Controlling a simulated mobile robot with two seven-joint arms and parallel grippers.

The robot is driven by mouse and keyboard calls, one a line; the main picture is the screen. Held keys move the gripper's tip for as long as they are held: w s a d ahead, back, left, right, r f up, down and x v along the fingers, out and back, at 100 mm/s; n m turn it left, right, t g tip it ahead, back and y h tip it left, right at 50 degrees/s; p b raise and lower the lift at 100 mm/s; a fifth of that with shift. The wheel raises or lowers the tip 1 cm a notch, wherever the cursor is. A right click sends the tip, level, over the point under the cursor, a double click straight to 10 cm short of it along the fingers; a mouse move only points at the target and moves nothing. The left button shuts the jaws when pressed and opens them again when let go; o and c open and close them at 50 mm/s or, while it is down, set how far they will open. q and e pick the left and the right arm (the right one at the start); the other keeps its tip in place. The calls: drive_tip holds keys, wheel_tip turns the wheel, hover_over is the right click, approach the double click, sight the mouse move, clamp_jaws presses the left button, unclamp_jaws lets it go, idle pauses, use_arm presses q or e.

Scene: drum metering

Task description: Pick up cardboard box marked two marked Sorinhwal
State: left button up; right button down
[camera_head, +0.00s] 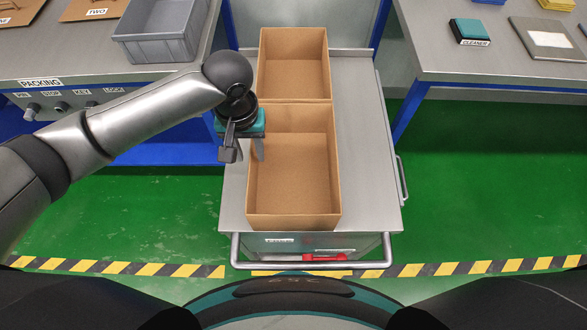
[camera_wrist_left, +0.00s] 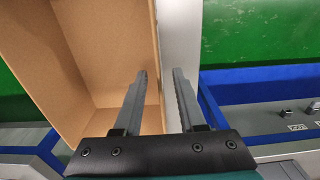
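Two open, empty cardboard boxes stand end to end on a metal cart: a near box (camera_head: 293,190) and a far box (camera_head: 293,66). I can read no "two" or Sorinhwal marking on either. My left gripper (camera_head: 243,154) is at the near box's left wall, pointing down. In the left wrist view the open fingers (camera_wrist_left: 160,74) stand on either side of the rim of a box wall (camera_wrist_left: 100,60), one over the inside and one outside. Whether they touch the wall I cannot tell. My right gripper is not in view.
The cart (camera_head: 361,150) has bare top to the right of the boxes. A packing bench (camera_head: 70,65) at left holds a grey bin (camera_head: 160,35) and a brown piece labelled TWO (camera_head: 97,10). A right bench (camera_head: 500,70) holds a cleaner box (camera_head: 470,30).

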use_arm(q)
wheel_tip(320, 180, down, 4)
drive_tip(key=shift+f+b, duration=0.25)
drive_tip(key=shift+b, duration=0.3)
drive_tip(key=shift+c, duration=0.2)
clamp_jaws()
idle(0.8)
